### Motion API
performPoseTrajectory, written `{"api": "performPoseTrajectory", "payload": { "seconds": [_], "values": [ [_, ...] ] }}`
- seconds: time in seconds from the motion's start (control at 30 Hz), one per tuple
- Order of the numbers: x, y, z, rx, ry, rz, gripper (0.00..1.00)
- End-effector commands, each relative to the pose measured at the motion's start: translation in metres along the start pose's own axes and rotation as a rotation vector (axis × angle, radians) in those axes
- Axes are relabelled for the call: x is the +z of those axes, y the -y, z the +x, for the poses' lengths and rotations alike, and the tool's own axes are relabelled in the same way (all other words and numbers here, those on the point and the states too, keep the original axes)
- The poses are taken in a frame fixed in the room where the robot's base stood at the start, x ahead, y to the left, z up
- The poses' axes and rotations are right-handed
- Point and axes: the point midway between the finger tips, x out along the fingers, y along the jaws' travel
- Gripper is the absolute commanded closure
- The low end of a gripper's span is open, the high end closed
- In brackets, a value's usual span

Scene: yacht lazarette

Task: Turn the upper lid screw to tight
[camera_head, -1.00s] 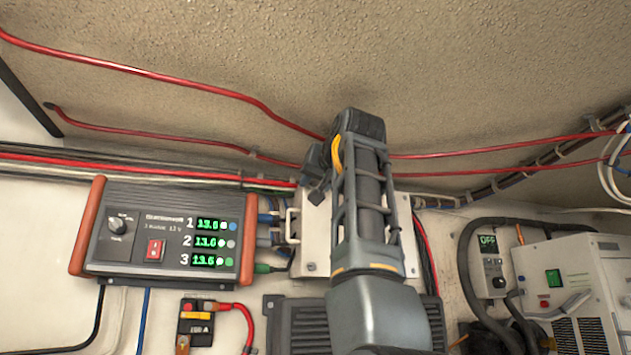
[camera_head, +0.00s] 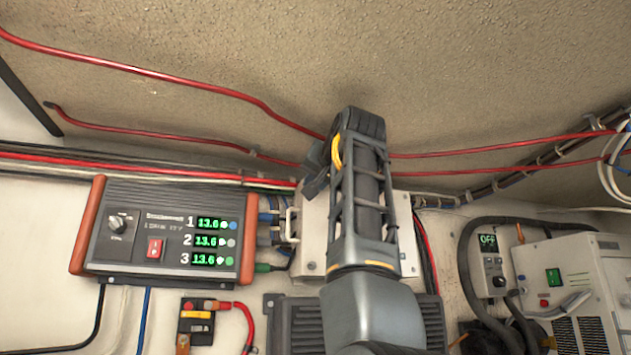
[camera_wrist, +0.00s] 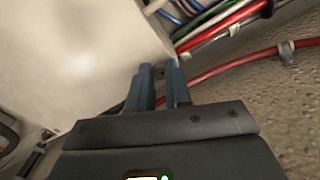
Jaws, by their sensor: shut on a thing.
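The white box with the lid (camera_head: 312,235) is on the wall in the middle of the head view, mostly behind my arm. A small screw (camera_head: 311,267) shows at its lower left. In the wrist view the pale box face (camera_wrist: 75,45) fills the upper left. My gripper (camera_wrist: 159,68) has its two blue-grey fingertips at the edge of this face, close together with a narrow gap. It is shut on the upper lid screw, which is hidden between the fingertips. In the head view my arm hides the gripper and the upper part of the lid.
A charger (camera_head: 165,235) with green readouts is on the left. Red cables (camera_head: 470,150) run above the box, and a clipped red cable (camera_wrist: 240,62) passes close to my fingers. A finned dark unit (camera_head: 300,325) is below. A white device (camera_head: 560,275) stands at right.

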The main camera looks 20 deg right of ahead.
Motion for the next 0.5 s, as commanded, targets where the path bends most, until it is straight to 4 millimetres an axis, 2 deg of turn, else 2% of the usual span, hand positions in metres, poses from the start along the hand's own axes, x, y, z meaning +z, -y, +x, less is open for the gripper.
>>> {"api": "performPoseTrajectory", "payload": {
  "seconds": [0.5],
  "values": [
    [-0.0006,0.0007,-0.0004,-0.001,-0.001,0.475,1.00]
  ]
}}
